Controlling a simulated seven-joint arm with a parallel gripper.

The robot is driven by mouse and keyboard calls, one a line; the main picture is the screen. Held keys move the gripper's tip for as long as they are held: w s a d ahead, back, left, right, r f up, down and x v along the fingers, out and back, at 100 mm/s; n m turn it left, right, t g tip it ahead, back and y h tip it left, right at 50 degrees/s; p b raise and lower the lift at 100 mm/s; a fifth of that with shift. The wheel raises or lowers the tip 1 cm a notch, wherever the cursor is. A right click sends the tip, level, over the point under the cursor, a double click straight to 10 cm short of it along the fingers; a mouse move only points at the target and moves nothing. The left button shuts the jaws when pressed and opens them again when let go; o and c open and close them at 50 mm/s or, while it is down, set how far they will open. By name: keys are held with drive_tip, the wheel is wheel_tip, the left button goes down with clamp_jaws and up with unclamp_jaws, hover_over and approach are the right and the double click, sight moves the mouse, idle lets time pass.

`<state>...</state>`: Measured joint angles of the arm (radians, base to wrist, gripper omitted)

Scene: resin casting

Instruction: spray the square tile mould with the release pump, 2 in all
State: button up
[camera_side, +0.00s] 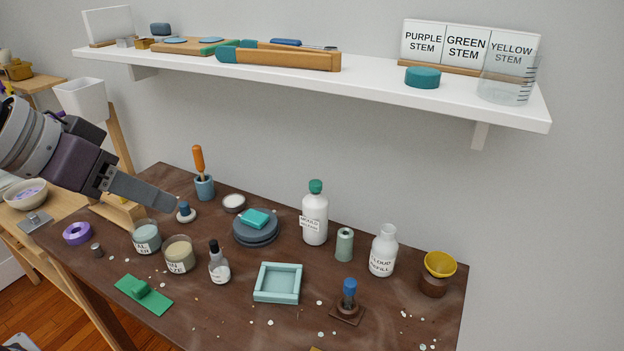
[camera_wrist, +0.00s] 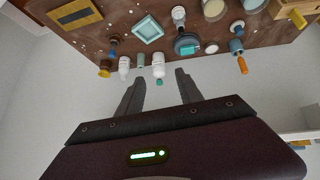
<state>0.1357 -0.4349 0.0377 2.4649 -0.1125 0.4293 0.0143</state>
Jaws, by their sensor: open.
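The square tile mould (camera_side: 278,283) is a pale teal square frame lying on the brown table near its front middle; it also shows in the wrist view (camera_wrist: 148,28). A white bottle with a green cap (camera_side: 314,218), its label seeming to read "MOULD RELEASE", stands upright behind the mould; it shows in the wrist view (camera_wrist: 158,64) too. My gripper (camera_side: 174,205) is open and empty, in the air above the table's left part, clear of both. In the wrist view my fingers (camera_wrist: 157,77) are spread apart with nothing between them.
A dropper bottle (camera_side: 219,266), a grey-green cylinder (camera_side: 344,244), a "CLOUD REFILL" bottle (camera_side: 383,252) and a blue-topped piece (camera_side: 349,290) stand around the mould. An orange-handled tool (camera_side: 199,160) stands in a cup. A white shelf (camera_side: 380,88) overhangs the back.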

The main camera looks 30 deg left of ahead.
sight(316, 188)
drive_tip(key=w+d, duration=0.1)
drive_tip(key=w, duration=0.3)
drive_tip(key=w+d+f+t, duration=0.1)
drive_tip(key=w, duration=0.2)
drive_tip(key=w+d+t, duration=0.1)
drive_tip(key=w+d, duration=0.1)
drive_tip(key=w, duration=0.2)
drive_tip(key=shift+w+f+h, duration=0.3)
drive_tip(key=shift+f, duration=0.05)
drive_tip(key=c, duration=0.7)
drive_tip(key=w+d+f+t, duration=0.1)
drive_tip(key=w, duration=0.2)
drive_tip(key=w+d+f+t+y, duration=0.1)
drive_tip(key=w+f, duration=0.1)
drive_tip(key=w, duration=0.1)
drive_tip(key=w+d+f+t, duration=0.1)
drive_tip(key=w+t, duration=0.1)
drive_tip(key=w, duration=0.2)
drive_tip(key=shift+d+f+y, duration=0.2)
drive_tip(key=shift+f+y, duration=0.1)
drive_tip(key=shift+y, duration=0.1)
clamp_jaws()
drive_tip(key=shift+w+f+t, duration=0.1)
drive_tip(key=shift+w+t, duration=0.1)
drive_tip(key=shift+t, duration=0.1)
